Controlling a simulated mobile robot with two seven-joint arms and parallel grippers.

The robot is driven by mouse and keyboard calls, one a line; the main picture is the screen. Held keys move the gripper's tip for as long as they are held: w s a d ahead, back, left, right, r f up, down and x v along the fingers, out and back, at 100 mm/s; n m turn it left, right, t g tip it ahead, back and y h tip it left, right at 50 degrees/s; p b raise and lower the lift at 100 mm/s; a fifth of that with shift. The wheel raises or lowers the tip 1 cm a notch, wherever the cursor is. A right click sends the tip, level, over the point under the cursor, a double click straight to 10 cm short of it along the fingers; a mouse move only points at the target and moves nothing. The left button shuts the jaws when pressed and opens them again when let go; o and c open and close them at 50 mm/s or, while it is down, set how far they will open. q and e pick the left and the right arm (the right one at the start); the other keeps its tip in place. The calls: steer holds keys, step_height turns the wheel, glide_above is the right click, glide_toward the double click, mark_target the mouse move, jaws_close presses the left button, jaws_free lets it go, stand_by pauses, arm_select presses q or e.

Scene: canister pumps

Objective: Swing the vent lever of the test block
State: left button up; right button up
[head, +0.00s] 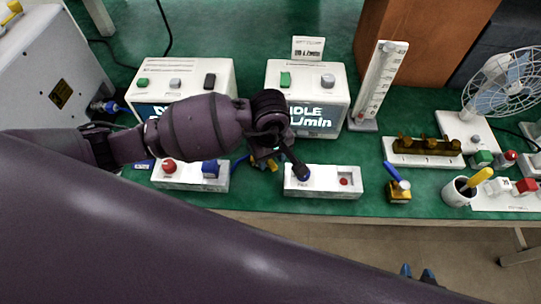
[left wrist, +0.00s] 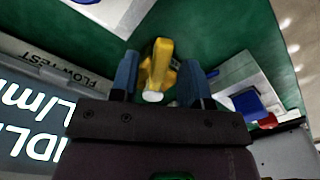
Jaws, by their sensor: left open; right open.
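A yellow lever-like piece (left wrist: 158,66) with a pale round end stands between the blue fingertips of my left gripper (left wrist: 158,82) in the left wrist view. The fingers are open on either side, with a gap to it. In the head view this yellow piece (head: 272,165) is mostly hidden by my left gripper (head: 278,162), between two white plates. Its body and base cannot be made out. A brass block (head: 399,196) with a blue lever (head: 396,174) stands further right, away from both grippers. My right gripper (head: 417,273) shows only blue fingertips at the bottom, apart and empty.
The left white plate (head: 190,184) carries a red knob and a blue block; the right one (head: 325,193) has a blue knob and red button. Two pump boxes (head: 330,97) stand behind. A cup (head: 457,193), brass rack (head: 425,150) and fan (head: 500,85) are at right.

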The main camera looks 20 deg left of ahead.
steer(key=shift+w, duration=0.1)
arm_select(q)
steer(key=shift+c, duration=0.6)
jaws_close()
arm_select(e)
steer(key=shift+w+r, duration=0.25)
steer(key=shift+w, duration=0.1)
steer(key=shift+s+f, duration=0.1)
